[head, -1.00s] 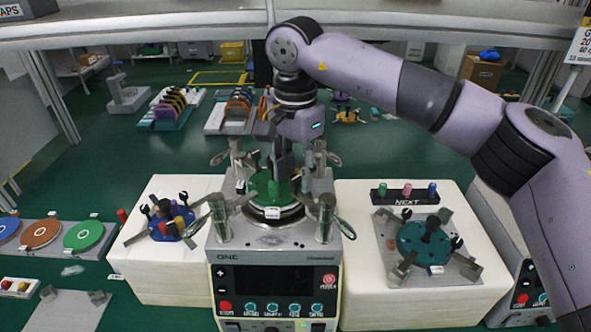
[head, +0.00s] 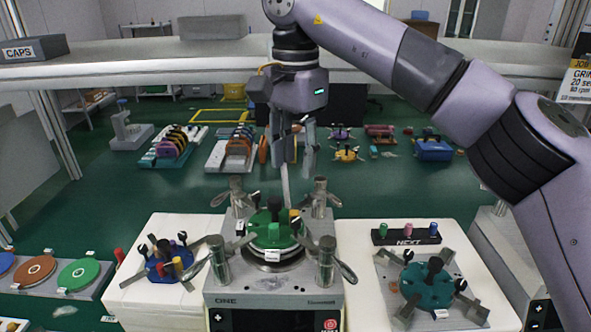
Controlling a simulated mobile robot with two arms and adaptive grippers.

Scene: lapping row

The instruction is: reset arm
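My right arm comes in from the upper right. Its gripper (head: 293,160) hangs pointing down above the lapping machine (head: 232,286), its fingers apart, with no workpiece seen between them. A thin pale bar (head: 285,187) shows just below the fingers; I cannot tell what it belongs to. Below, a green round fixture (head: 270,233) with a dark knob sits on the machine's plate, among metal posts with clamp levers. The gripper is clear above this fixture. My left gripper is not in view.
A blue fixture (head: 166,262) sits on the white block at left. A teal fixture (head: 425,284) sits at right, before the NEXT rack (head: 406,234) of coloured pegs. An overhead shelf (head: 150,68) crosses behind my arm. Brown and green discs lie at far left.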

